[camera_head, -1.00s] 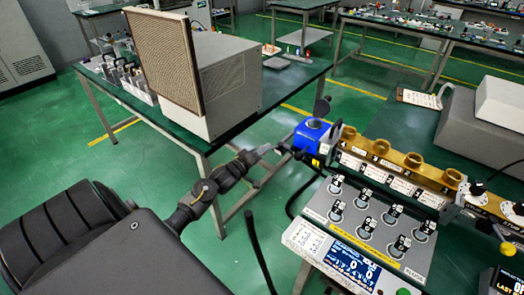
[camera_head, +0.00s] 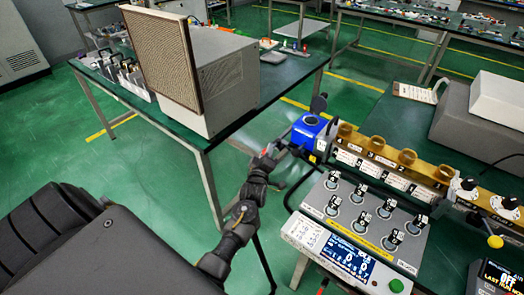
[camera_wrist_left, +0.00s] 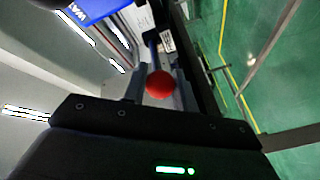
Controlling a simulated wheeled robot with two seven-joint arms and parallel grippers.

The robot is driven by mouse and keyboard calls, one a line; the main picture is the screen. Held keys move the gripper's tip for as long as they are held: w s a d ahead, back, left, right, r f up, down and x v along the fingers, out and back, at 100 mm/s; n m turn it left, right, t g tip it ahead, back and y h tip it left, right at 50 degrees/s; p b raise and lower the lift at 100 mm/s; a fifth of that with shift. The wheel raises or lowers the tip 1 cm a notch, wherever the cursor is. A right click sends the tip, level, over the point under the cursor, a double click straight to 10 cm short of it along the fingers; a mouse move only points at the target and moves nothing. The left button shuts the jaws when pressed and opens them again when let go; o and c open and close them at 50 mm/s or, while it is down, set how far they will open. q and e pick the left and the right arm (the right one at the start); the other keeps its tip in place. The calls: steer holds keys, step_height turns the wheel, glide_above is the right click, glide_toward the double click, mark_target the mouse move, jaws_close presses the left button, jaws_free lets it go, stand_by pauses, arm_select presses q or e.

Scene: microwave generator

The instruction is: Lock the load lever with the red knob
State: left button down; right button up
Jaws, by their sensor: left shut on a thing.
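The red knob (camera_wrist_left: 160,85) shows in the left wrist view, between the two fingers of my left gripper (camera_wrist_left: 160,98). In the head view my left gripper (camera_head: 273,153) reaches up to the left end of the brass-topped bench unit, beside the blue box (camera_head: 308,133). It is shut on the red knob. The load lever's shaft is mostly hidden by the fingers, so its angle cannot be told. My right gripper is not in view.
The microwave bench (camera_head: 345,200) carries a brass rail (camera_head: 375,148), a panel of several knobs and a lit display (camera_head: 348,258). A large beige box (camera_head: 215,80) stands on the table behind.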

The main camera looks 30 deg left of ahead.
arm_select(q)
steer(key=shift+d+y, duration=0.1)
steer(key=shift+y, duration=0.2)
steer(key=c, duration=1.1)
jaws_free()
steer(key=shift+s+d+r+p, duration=0.1)
steer(key=shift+s+p, duration=0.15)
steer(key=shift+p, duration=0.05)
steer(key=shift+p+v, duration=2.15)
steer(key=shift+v, duration=3)
